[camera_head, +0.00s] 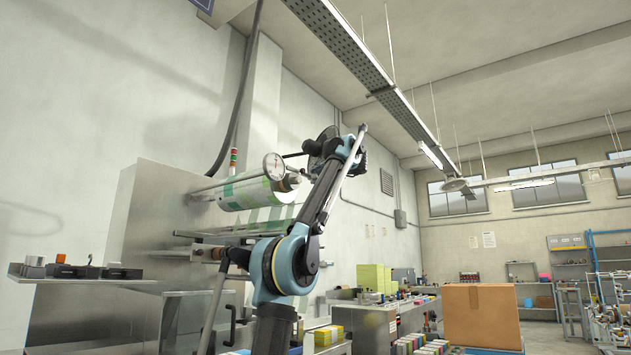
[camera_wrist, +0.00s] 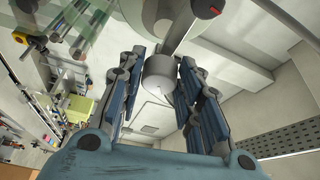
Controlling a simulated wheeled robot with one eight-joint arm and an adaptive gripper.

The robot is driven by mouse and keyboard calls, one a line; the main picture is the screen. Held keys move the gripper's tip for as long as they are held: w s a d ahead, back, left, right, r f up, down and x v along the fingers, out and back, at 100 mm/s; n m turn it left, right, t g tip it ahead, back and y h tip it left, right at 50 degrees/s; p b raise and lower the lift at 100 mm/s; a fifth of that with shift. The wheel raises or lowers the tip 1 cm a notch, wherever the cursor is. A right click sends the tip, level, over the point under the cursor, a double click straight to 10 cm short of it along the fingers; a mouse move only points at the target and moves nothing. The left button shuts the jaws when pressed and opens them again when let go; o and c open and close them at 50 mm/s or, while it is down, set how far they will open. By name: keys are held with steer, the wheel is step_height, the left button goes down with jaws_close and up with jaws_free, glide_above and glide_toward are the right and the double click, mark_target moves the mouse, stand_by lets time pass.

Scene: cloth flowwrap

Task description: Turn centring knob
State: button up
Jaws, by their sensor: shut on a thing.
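The centring knob (camera_wrist: 159,73) is a plain grey cylinder on a shaft in the wrist view, with its end face towards me. In the head view my gripper (camera_head: 298,164) is at the right end of the printed film roll (camera_head: 245,192), beside the round dial (camera_head: 274,166). The knob is hard to make out in the head view.
The roll sits on a steel wrapping machine (camera_head: 150,215). A shelf (camera_head: 80,281) with small parts juts out at the left. A cable tray (camera_head: 355,50) hangs overhead.

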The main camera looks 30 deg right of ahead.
steer(key=shift+d, duration=0.1)
stand_by(0.3)
steer(key=o, duration=1.1)
steer(key=shift+f, duration=0.1)
steer(key=shift+c, duration=0.2)
steer(key=s, duration=1.1)
steer(key=shift+s+f, duration=0.35)
steer(key=shift+s, duration=0.05)
